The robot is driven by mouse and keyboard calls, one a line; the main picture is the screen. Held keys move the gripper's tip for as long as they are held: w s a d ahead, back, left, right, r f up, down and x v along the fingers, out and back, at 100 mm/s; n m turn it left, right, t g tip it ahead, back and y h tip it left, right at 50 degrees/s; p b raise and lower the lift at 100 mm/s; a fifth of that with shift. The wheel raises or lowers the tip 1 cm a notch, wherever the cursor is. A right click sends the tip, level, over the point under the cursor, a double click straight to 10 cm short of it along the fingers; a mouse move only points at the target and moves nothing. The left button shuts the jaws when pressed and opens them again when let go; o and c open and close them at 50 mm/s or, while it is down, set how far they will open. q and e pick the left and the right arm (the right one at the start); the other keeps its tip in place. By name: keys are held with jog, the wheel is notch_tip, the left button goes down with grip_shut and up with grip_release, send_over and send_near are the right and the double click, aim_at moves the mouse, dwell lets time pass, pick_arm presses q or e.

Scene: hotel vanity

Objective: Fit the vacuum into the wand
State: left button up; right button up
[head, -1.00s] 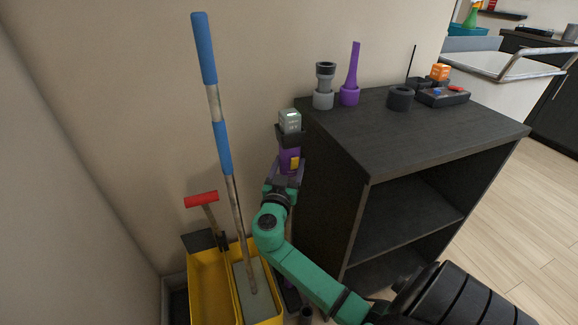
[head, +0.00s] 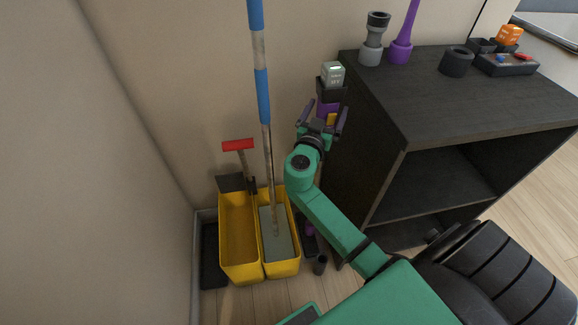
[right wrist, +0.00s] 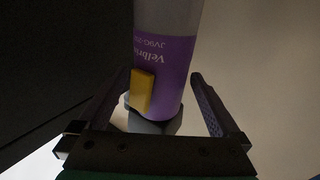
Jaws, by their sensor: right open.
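The vacuum (head: 327,108) is an upright purple body with a yellow part, a black collar and a grey-green top. It is beside the left side of the dark cabinet. My right gripper (head: 323,118) is open, with one finger on each side of the vacuum's lower body. In the right wrist view, the purple body (right wrist: 172,75) with white lettering stands between the spread fingers (right wrist: 158,100), with a gap at the right finger. The wand below is mostly hidden by my right arm; a purple and dark piece (head: 309,230) shows on the floor. My left gripper is not in view.
The dark cabinet (head: 470,95) carries a grey attachment (head: 372,45), a purple nozzle (head: 402,45), a black ring (head: 456,62) and a tray (head: 507,66). A yellow bucket (head: 238,240) with a blue-handled mop (head: 262,97) and a red-handled tool (head: 238,145) stands left.

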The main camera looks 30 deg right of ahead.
aim_at(327, 77)
pick_arm(q)
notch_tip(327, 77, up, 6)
jog(key=p, duration=0.5)
pick_arm(e)
jog(key=r, duration=1.3)
jog(key=shift+s+a+r, duration=0.1)
jog(key=shift+a+r, duration=0.1)
jog(key=f, duration=0.1)
jog(key=a+b, duration=0.1)
jog(key=f, duration=0.1)
jog(key=shift+s+a+f+n+t+y, duration=0.3)
jog(key=shift+s+t, duration=0.05)
jog(key=shift+t, duration=0.05)
pick_arm(q)
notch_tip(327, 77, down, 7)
jog(key=b, duration=0.6)
pick_arm(e)
jog(key=s+a+f+n+t+y, duration=0.2)
jog(key=s+a+f, duration=0.4)
jog(key=a, duration=0.3)
jog(key=s+a+f+n+t+y, duration=0.3)
jog(key=s+a+f+y, duration=0.3)
jog(key=a+f, duration=0.2)
jog(key=shift+s+a+f+n+t+y, duration=0.15)
jog(key=shift+s+a+n+t+y, duration=0.35)
jog(key=shift+a, duration=0.7)
jog(key=shift+w, duration=0.2)
